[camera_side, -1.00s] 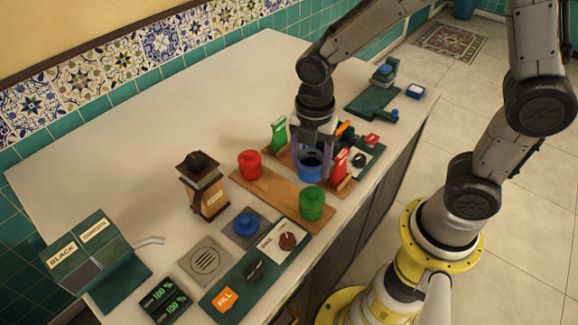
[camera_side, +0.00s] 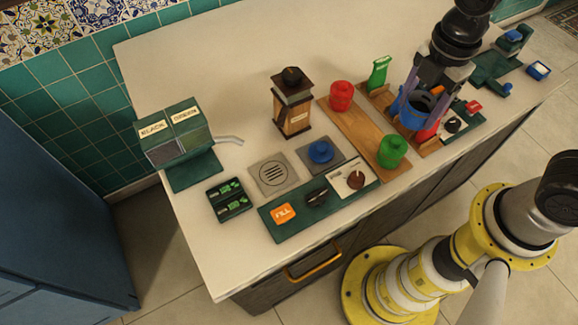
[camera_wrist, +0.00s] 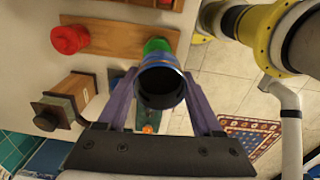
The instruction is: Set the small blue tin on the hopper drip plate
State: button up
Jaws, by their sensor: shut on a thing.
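The small blue tin (camera_side: 412,118), an open-topped cylinder with a dark inside, is between the fingers of my gripper (camera_side: 421,98), which is shut on it. In the wrist view the tin (camera_wrist: 161,90) sits mouth toward the camera between my purple fingers (camera_wrist: 159,88). It looks upright and appears held above the wooden rack at the right; the exact gap is hard to tell. The hopper (camera_side: 178,138), a green box labelled BLACK and GREEN, stands at the left with a pale spout. The grey slotted drip plate (camera_side: 273,174) lies bare near the spout, well left of my gripper.
A wooden grinder-like box (camera_side: 292,105) stands behind the plate. A red tin (camera_side: 341,96) and green tin (camera_side: 392,151) stand on a wooden board (camera_side: 365,130). A blue knobbed piece (camera_side: 320,151) sits on another grey plate. A green control panel (camera_side: 315,205) lies in front.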

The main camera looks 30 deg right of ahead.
jog(key=w+a, duration=0.2)
jog(key=a, duration=0.7)
jog(key=n, duration=0.2)
send_over(273, 173)
jog(key=f, duration=1)
jog(key=shift+s+d+f, duration=0.1)
jog(key=shift+s+d, duration=0.2)
jog(key=shift+s, duration=0.1)
jog(key=shift+w+a+f, duration=0.3)
jog(key=shift+w+f, duration=0.1)
jog(key=shift+f, duration=1.6)
